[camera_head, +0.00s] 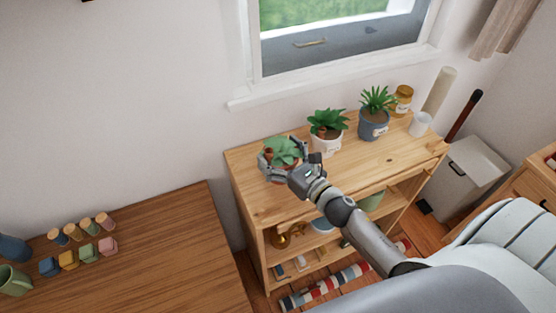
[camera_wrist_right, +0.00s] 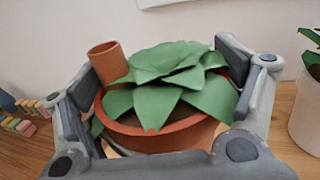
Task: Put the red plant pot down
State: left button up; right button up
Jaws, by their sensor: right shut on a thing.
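The red plant pot (camera_wrist_right: 165,138) is terracotta-coloured and holds a broad-leaved green plant (camera_wrist_right: 180,80). In the head view the plant (camera_head: 281,151) shows at the left end of the wooden shelf top (camera_head: 262,208). My right gripper (camera_head: 282,157) is shut around the pot, with one finger on each side of the rim in the wrist view (camera_wrist_right: 160,95). A small terracotta cup-like piece (camera_wrist_right: 108,62) stands up beside the leaves. The pot's base is hidden, so I cannot tell whether it touches the shelf top. My left gripper is not in view.
A white plant pot (camera_head: 326,138), a blue-grey plant pot (camera_head: 373,127), a jar (camera_head: 403,98) and a white cup (camera_head: 420,124) stand to the right on the shelf top. The shelf's front middle is clear. A wooden table (camera_head: 150,255) with small coloured blocks is at left.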

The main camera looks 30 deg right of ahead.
aim_at(278, 161)
jog(key=shift+w+f, duration=0.2)
jog(key=shift+w, duration=0.1)
jog(key=shift+f, duration=1.4)
jog(key=shift+s+f+b, duration=0.1)
jog(key=shift+b, duration=0.25)
jog(key=o, duration=1.5)
jog(key=shift+f, duration=0.15)
jog(key=shift+c, duration=0.2)
jog(key=b+v, duration=0.3)
jog(key=v, duration=0.8)
jog(key=shift+s, duration=0.15)
jog(key=shift+s+d+r, duration=0.1)
jog(key=shift+s+r, duration=0.1)
jog(key=shift+s, duration=0.2)
